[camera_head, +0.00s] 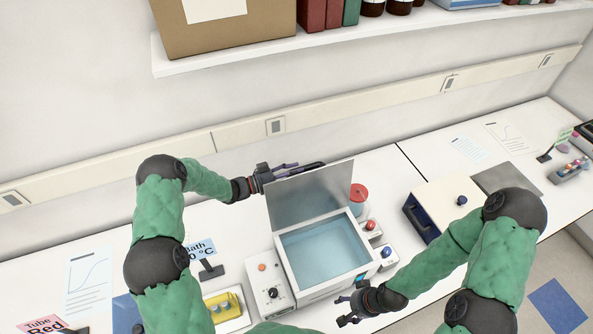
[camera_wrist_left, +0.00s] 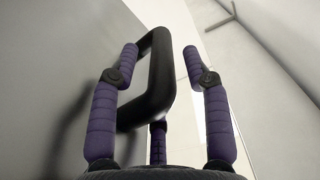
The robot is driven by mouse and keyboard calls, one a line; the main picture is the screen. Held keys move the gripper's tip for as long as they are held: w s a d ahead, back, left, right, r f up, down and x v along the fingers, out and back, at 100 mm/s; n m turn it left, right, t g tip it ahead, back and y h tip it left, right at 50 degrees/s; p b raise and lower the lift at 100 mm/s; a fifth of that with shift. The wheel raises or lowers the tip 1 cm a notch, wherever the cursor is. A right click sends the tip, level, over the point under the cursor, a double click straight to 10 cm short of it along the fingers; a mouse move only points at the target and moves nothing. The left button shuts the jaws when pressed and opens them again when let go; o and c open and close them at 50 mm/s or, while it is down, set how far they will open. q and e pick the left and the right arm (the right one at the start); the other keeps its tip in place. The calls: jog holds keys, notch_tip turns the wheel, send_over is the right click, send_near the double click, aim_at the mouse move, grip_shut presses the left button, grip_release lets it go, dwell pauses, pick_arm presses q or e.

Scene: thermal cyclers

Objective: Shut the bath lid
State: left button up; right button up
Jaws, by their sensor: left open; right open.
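The water bath (camera_head: 352,232) stands on the bench with blue water showing inside. Its grey metal lid (camera_head: 311,195) is raised, standing up at the bath's rear edge. The lid also fills the left of the left wrist view (camera_wrist_left: 60,70). My left gripper (camera_head: 290,168) is behind the raised lid, near its top edge. In the left wrist view its open purple fingers (camera_wrist_left: 160,60) lie on either side of the lid's black handle (camera_wrist_left: 158,85); they do not close on it. My right gripper (camera_head: 348,308) is open and empty by the bath's front right corner.
A control box (camera_head: 268,283) with knobs adjoins the bath on the left. A red-capped container (camera_head: 358,198) and small knobbed units stand to its right. A blue and white device (camera_head: 440,208) is further right. A shelf (camera_head: 200,62) runs above the bench.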

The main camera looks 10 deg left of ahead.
pick_arm(q)
jog(key=shift+w+d, duration=0.3)
jog(key=shift+d, duration=0.05)
grip_shut()
jog(key=shift+d, duration=0.1)
